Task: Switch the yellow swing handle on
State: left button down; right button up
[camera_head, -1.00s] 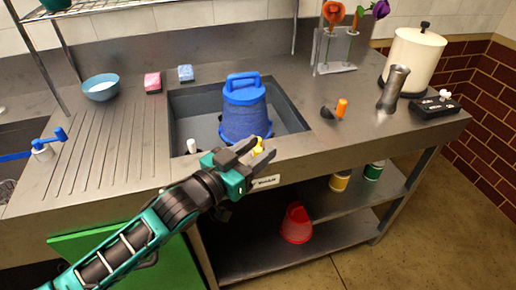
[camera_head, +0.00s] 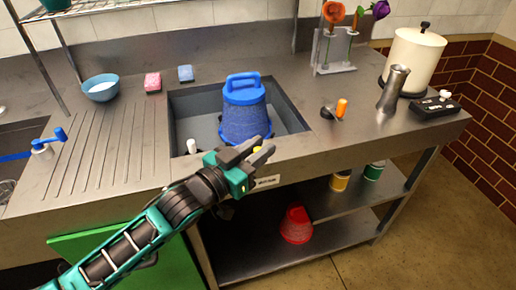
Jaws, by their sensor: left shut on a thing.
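The yellow swing handle (camera_head: 257,149) is at the front rim of the sink, just in front of the blue bucket. Only a small yellow part shows; my fingers cover the rest, so which way it points is hard to tell. My left gripper (camera_head: 261,151) reaches in from the lower left and is shut on the yellow swing handle. A small label plate (camera_head: 267,182) is on the counter front just below the gripper. My right gripper is not in view.
A blue bucket (camera_head: 245,118) stands in the sink (camera_head: 290,121). A white knob (camera_head: 191,146) is left of the gripper, an orange handle (camera_head: 342,107) to the right, a blue lever (camera_head: 60,135) far left. A red bucket (camera_head: 296,225) is on the lower shelf (camera_head: 345,232).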

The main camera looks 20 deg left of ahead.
pick_arm(q)
jog(key=shift+d+r+n+y+p, duration=0.1)
jog(key=shift+d+n+y+p, duration=0.1)
jog(key=shift+n+y+p, duration=0.25)
jog(key=shift+t+y, duration=0.35)
jog(key=shift+t, duration=0.05)
jog(key=c, duration=1.1)
grip_release()
jog(key=shift+w, duration=0.1)
jog(key=v, duration=1.3)
jog(key=shift+d, duration=0.1)
